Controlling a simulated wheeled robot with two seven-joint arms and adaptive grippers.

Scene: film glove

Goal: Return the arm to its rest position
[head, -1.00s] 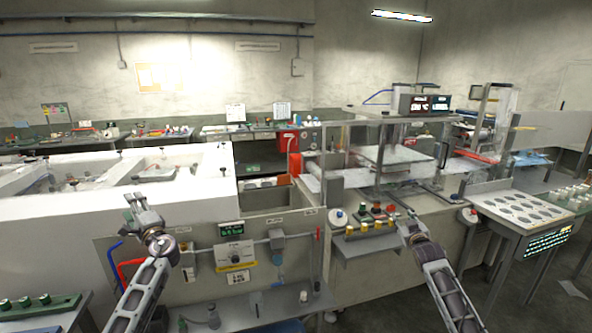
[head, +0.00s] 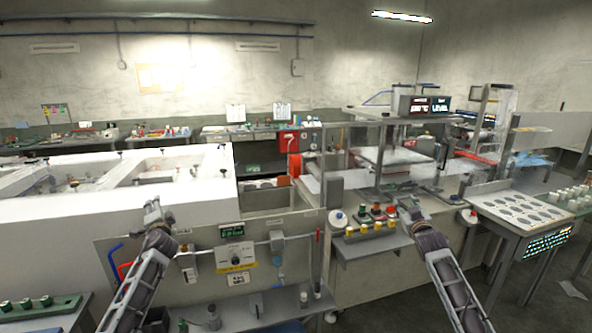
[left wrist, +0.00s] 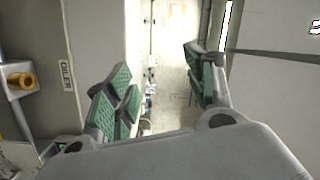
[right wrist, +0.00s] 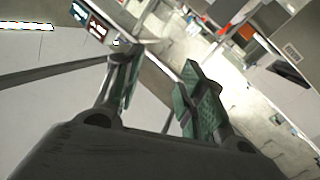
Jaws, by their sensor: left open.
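My left gripper (head: 153,212) is raised in front of the white-topped bench at the left of the head view. In the left wrist view its green-padded fingers (left wrist: 162,88) stand well apart with nothing between them. My right gripper (head: 408,207) is near the control shelf with coloured buttons, right of centre in the head view. In the right wrist view its green-padded fingers (right wrist: 160,88) are apart, with nothing held between them. Whether the right gripper touches the shelf cannot be told.
The white bench (head: 80,205) fills the left. The button shelf (head: 372,245) juts out near my right gripper. A machine frame with a display (head: 424,104) stands behind it. A panel with round holes (head: 520,210) is at right. A green rack (head: 38,306) is at lower left.

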